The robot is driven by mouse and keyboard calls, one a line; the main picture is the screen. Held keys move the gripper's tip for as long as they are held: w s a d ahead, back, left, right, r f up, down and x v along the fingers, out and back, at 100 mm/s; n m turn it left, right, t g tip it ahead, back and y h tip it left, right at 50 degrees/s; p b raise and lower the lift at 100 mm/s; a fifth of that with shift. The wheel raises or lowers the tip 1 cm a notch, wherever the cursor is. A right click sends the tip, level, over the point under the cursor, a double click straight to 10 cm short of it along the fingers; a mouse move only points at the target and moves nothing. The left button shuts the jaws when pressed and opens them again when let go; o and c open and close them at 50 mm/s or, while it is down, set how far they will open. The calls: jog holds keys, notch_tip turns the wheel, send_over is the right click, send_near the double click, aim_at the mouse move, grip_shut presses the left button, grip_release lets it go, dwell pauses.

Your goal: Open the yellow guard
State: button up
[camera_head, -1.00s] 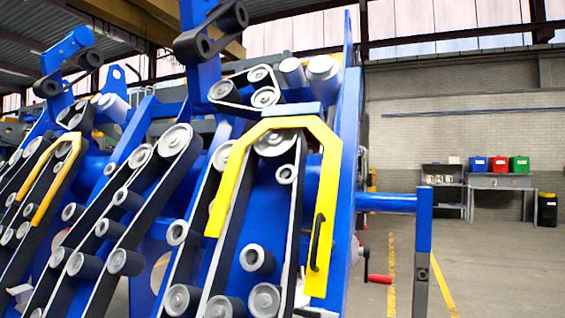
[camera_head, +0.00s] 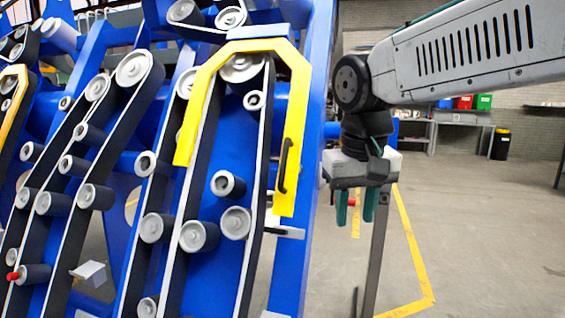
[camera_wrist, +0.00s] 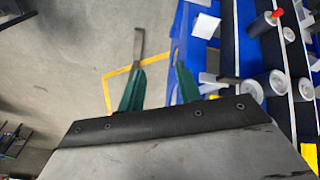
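The yellow guard (camera_head: 297,132) is an arch-shaped frame over the belt and rollers on the blue chassis in the head view. A black handle (camera_head: 285,165) is on its right leg, near the lower end. The guard lies against the machine. My gripper (camera_head: 355,207) hangs to the right of the guard, fingers pointing down, apart from the handle. Its two green fingers are apart with nothing between them. In the wrist view, the open fingers (camera_wrist: 155,85) point over the floor beside the blue chassis. A yellow piece shows at the lower right corner there; the handle is not visible.
The blue chassis (camera_head: 310,90) with several rollers and belts fills the left of the head view. A grey post (camera_head: 377,255) stands below my gripper. The floor (camera_head: 480,220) at right is open, with yellow lines. Coloured bins (camera_head: 483,102) and a black barrel (camera_head: 501,144) stand behind.

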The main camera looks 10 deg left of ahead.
aim_at(284, 160)
jog(key=shift+m+t+y, duration=0.5)
jog(key=shift+m+t, duration=0.3)
jog(key=shift+t, duration=0.1)
jog(key=w+a+r, duration=0.2)
jog(key=a, duration=0.2)
jog(key=w+a+r, duration=0.3)
jog(key=a, duration=0.2)
jog(key=w+a+r, duration=0.2)
jog(key=a, duration=0.2)
jog(key=shift+w+a+r, duration=0.15)
jog(key=shift+w+r, duration=0.2)
jog(key=shift+w, duration=0.05)
jog(key=shift+m+t, duration=0.4)
jog(key=shift+m, duration=0.5)
jog(key=w+f, duration=0.3)
jog(key=w, duration=0.1)
jog(key=shift+a+f, duration=0.3)
jog(key=shift+a, duration=0.05)
grip_shut()
